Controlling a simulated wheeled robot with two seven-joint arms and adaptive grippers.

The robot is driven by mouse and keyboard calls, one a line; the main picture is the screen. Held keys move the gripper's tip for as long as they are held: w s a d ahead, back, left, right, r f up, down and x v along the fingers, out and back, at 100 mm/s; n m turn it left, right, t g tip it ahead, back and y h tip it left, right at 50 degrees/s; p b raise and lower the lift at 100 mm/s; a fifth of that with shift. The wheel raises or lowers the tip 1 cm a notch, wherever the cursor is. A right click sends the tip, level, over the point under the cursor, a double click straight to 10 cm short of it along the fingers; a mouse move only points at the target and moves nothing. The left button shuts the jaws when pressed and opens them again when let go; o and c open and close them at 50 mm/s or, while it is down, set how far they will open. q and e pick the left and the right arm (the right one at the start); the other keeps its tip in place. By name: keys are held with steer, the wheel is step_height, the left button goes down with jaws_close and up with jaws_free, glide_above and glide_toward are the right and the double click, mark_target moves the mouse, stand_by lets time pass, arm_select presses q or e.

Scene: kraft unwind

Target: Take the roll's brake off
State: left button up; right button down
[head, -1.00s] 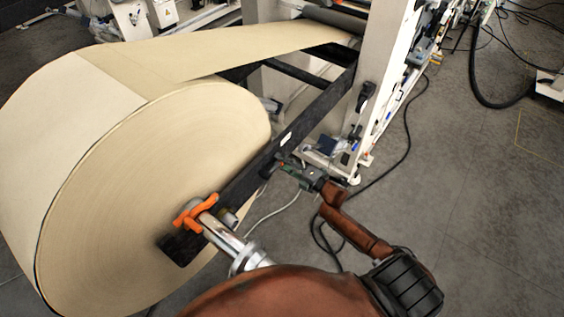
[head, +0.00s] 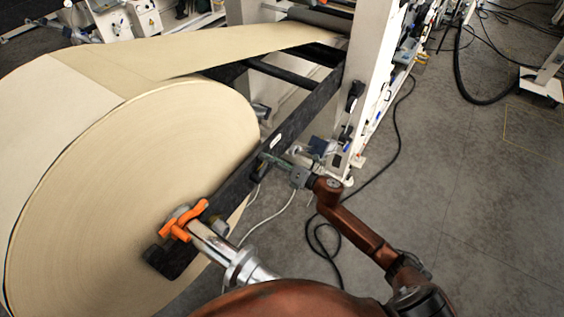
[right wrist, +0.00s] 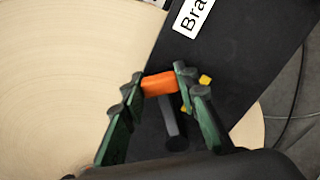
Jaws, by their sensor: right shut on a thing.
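The big kraft paper roll (head: 130,200) hangs at the left on its shaft (head: 215,242). A dark beam (head: 300,115) runs beside it. A white label (right wrist: 194,14) on the beam, cut off by the frame, reads "Bra". An orange grip (right wrist: 159,84) on a dark lever (right wrist: 172,128) stands in front of the beam. My right gripper (right wrist: 159,75) is shut on this orange grip, with one green finger on each side. In the head view the right gripper (head: 272,160) is at the beam, and the grip is hidden there. My left gripper is not in view.
An orange winged handle (head: 183,220) sits at the shaft by the roll's face. A white machine frame (head: 350,70) stands behind the beam.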

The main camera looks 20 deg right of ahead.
mark_target(263, 169)
steer(key=shift+s+a+r+n+b, duration=0.35)
steer(key=shift+a+r+n, duration=0.1)
steer(key=shift+n, duration=0.55)
steer(key=shift+s+a+r+n, duration=0.25)
steer(key=shift+a+r+n, duration=0.15)
steer(key=shift+n, duration=0.4)
steer(key=shift+s+a+r+n+b, duration=0.25)
steer(key=shift+a+n+b, duration=0.1)
steer(key=shift+n, duration=0.25)
steer(key=shift+s+a+r+n+b, duration=0.15)
steer(key=shift+s+a+n+b, duration=0.15)
steer(key=shift+n, duration=0.3)
steer(key=c, duration=1.5)
jaws_free()
